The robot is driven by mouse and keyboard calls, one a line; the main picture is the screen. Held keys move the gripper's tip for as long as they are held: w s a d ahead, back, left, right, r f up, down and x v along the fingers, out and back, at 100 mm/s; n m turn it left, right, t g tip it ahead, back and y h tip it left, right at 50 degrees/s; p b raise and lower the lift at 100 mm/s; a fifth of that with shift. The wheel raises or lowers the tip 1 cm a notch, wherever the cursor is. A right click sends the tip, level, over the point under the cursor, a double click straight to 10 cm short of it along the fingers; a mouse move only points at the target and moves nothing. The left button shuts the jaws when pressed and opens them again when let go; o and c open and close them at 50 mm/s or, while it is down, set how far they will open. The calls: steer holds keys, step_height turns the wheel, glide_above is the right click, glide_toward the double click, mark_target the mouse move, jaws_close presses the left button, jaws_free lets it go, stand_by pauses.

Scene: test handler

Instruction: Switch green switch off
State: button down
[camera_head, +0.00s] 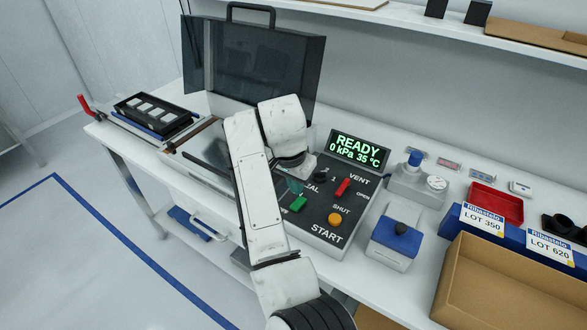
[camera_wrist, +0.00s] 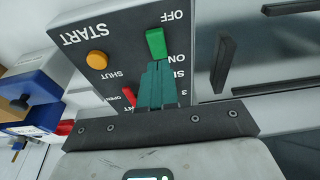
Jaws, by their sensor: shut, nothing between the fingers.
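The green switch (camera_head: 298,204) is on the sloped dark control panel (camera_head: 316,228), left of the orange button. In the wrist view the green switch (camera_wrist: 155,43) stands between the upside-down OFF label at the top and the ON label, partly covered by my fingers. I cannot tell for sure which way it is set. My gripper (camera_head: 294,186) shows teal fingers just behind the switch in the head view. In the wrist view my gripper (camera_wrist: 157,66) is shut and empty, its tips close to the switch's ON side. I cannot tell whether they touch it.
An orange button (camera_head: 334,219) and a red lever (camera_head: 343,187) are close by on the panel. A READY display (camera_head: 358,150) stands behind. A raised dark lid (camera_head: 252,60) is at the back left. A blue-topped box (camera_head: 397,236) and a cardboard box (camera_head: 510,285) are at right.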

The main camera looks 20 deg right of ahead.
mark_target(295, 206)
steer(key=shift+s+a+f+p, duration=0.15)
steer(key=shift+f, duration=0.8)
steer(key=shift+s+a+f+p, duration=0.1)
steer(key=shift+a+f+p, duration=0.05)
steer(key=shift+f, duration=0.75)
steer(key=shift+s+a+f+t+h+b, duration=0.1)
steer(key=shift+a+f+t+h+b, duration=0.05)
steer(key=shift+f+t+h+b, duration=0.15)
steer(key=shift+s+a+f+t+h+b, duration=0.1)
steer(key=shift+f+h+b, duration=0.05)
steer(key=shift+f+h, duration=0.2)
steer(key=shift+r, duration=0.3)
steer(key=shift+w+d, duration=0.1)
steer(key=shift+w+d+r+p, duration=0.2)
steer(key=shift+w+d+p, duration=0.2)
steer(key=shift+d, duration=0.2)
